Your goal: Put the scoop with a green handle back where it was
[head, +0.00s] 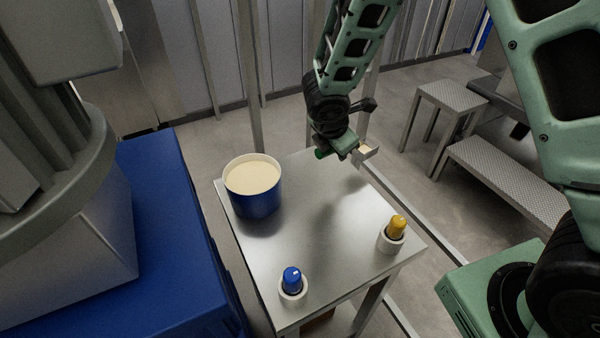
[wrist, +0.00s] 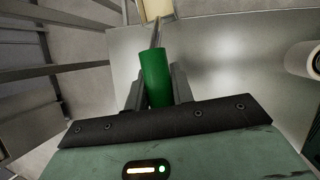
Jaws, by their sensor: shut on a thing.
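The scoop's green handle (wrist: 154,76) sits between the two dark fingers of my gripper (wrist: 155,88) in the wrist view. Its thin metal shaft runs on toward a pale scoop head (wrist: 158,9), cut off at the top edge. In the head view my gripper (head: 340,147) is shut on the scoop above the far right edge of the metal table (head: 330,220). The scoop's small head (head: 365,151) points to the right and has something cream-coloured in it. The green handle (head: 322,153) shows only in part there.
A blue pot (head: 256,203) with cream-coloured content stands at the table's back left. A white holder (head: 292,291) with a blue handle stands at the front, and another holder (head: 390,240) with a yellow handle stands at the right. The table's middle is clear. Steps (head: 500,185) stand beyond.

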